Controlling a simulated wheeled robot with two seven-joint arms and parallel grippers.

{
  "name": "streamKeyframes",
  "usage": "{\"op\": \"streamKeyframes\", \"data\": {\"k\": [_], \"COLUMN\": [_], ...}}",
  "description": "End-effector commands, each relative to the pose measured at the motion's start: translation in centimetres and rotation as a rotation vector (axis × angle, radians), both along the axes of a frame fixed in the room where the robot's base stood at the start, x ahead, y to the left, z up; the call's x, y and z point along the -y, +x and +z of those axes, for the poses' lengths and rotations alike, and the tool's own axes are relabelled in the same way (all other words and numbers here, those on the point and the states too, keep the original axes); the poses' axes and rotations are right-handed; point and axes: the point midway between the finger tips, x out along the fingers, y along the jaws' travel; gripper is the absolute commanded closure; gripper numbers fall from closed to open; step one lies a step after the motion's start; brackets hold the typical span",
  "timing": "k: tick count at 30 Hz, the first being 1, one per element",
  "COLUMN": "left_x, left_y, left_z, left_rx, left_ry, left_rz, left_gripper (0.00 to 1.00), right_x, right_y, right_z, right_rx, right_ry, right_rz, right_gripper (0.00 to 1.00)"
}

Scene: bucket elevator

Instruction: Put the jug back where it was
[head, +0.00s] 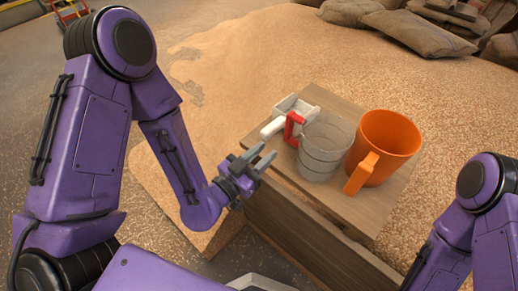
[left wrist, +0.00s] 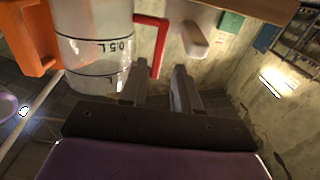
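A clear jug (head: 326,146) with a red handle (head: 293,127) stands upright on the wooden crate-like stand (head: 318,190). In the left wrist view the clear jug (left wrist: 95,45) shows black marks and "0.5 L", and its red handle (left wrist: 163,45) is beyond my fingertips. My left gripper (head: 262,157) is at the stand's left edge, left of the jug and apart from it. Its two fingers (left wrist: 160,88) are spread with nothing between them. My right gripper is outside the views; only part of that arm shows.
An orange handled vessel (head: 388,146) stands close to the right of the jug. A white scoop (head: 295,108) lies behind the red handle. Heaped grain (head: 235,85) surrounds the stand, with filled sacks (head: 420,35) at the back right.

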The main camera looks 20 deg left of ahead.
Motion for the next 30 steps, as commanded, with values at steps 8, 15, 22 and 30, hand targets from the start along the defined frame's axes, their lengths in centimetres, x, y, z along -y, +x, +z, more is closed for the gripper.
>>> {"op": "streamKeyframes", "data": {"k": [8,15,22,30], "left_x": [-0.6,-1.1,-9.1,-17.0], "left_y": [-1.3,-1.7,-9.5,-20.8], "left_z": [-0.1,-2.2,-18.0,-24.4], "left_rx": [-0.003,-0.079,-0.788,-1.225], "left_ry": [-0.001,0.011,0.035,-0.046], "left_rz": [0.001,0.018,0.357,0.898], "left_gripper": [0.69,0.69,0.69,0.54], "right_x": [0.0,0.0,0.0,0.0], "right_y": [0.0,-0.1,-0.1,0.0], "right_z": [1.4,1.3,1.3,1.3], "right_rx": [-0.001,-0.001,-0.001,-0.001], "right_ry": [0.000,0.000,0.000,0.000], "right_rz": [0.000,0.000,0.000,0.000], "right_gripper": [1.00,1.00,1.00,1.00]}}
